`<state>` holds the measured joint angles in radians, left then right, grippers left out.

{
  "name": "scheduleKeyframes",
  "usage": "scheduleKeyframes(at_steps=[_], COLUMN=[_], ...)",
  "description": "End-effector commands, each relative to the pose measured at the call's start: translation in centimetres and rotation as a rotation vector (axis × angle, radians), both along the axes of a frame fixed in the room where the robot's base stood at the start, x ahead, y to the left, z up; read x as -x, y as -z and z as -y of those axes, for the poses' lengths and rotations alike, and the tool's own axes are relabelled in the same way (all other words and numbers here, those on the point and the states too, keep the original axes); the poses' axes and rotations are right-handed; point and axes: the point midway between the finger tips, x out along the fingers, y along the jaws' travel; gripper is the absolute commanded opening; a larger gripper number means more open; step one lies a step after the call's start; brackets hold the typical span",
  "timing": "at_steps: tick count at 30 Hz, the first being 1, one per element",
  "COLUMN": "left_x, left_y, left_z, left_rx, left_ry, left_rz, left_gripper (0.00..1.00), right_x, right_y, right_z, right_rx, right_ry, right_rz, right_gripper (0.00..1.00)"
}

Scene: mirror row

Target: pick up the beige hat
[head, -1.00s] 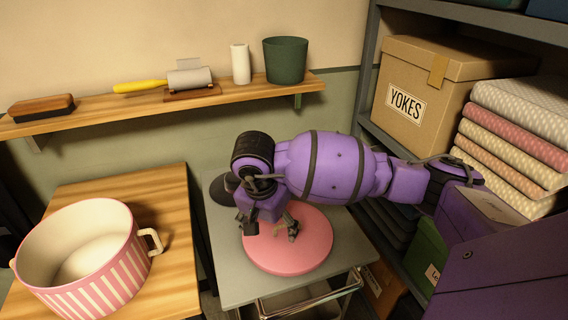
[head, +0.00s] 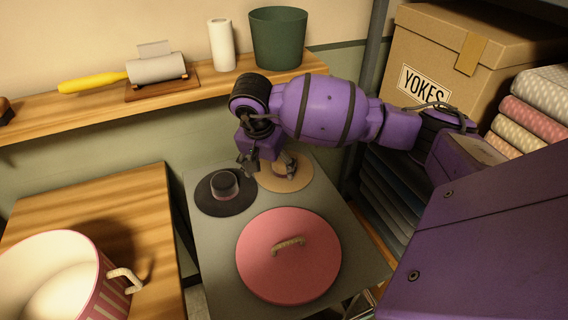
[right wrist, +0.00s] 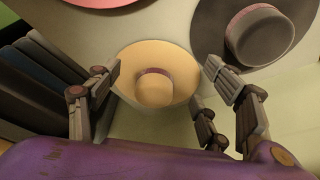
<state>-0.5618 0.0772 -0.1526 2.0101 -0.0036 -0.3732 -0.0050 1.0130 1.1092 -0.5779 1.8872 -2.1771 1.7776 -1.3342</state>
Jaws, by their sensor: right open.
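The beige hat (head: 298,178) lies on the grey cart top (head: 210,248) near its back right, partly hidden behind my right gripper (head: 268,168). In the right wrist view the beige hat (right wrist: 155,88), with a pink band round its crown, lies between the spread fingers of my right gripper (right wrist: 162,80). The gripper is open and empty, above the hat. A dark grey hat (head: 226,190) lies just left of it and also shows in the right wrist view (right wrist: 262,38). My left gripper is not in view.
A pink lid (head: 288,262) with a handle lies at the cart's front. A pink striped pot (head: 62,275) stands on the wooden table (head: 130,205) at left. A shelf with the YOKES box (head: 455,50) is close on the right. A wall shelf (head: 190,98) runs behind.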

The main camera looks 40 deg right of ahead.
Motion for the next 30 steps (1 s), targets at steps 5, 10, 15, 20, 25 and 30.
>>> scheduleKeyframes(at_steps=[5,10,15,20,25,30], left_x=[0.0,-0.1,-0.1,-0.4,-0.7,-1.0], left_y=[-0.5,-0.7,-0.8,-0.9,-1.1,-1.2], left_z=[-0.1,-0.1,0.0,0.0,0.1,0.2], left_rx=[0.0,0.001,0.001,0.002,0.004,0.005], left_ry=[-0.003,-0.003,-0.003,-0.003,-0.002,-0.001], left_rz=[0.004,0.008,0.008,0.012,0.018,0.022], left_gripper=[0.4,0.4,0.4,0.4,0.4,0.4], right_x=[-1.9,-3.1,-3.6,-4.0,-4.4,-4.5], right_y=[-0.2,-0.1,-0.1,2.2,4.3,4.8], right_z=[3.3,5.0,6.0,6.7,7.2,7.4], right_rx=[0.0,0.001,0.001,-0.003,-0.001,0.0], right_ry=[0.005,0.002,0.002,0.001,0.001,-0.001], right_rz=[0.0,0.001,0.001,-0.004,0.0,0.002], right_gripper=[0.72,0.72,0.72,0.72,0.72,0.72])
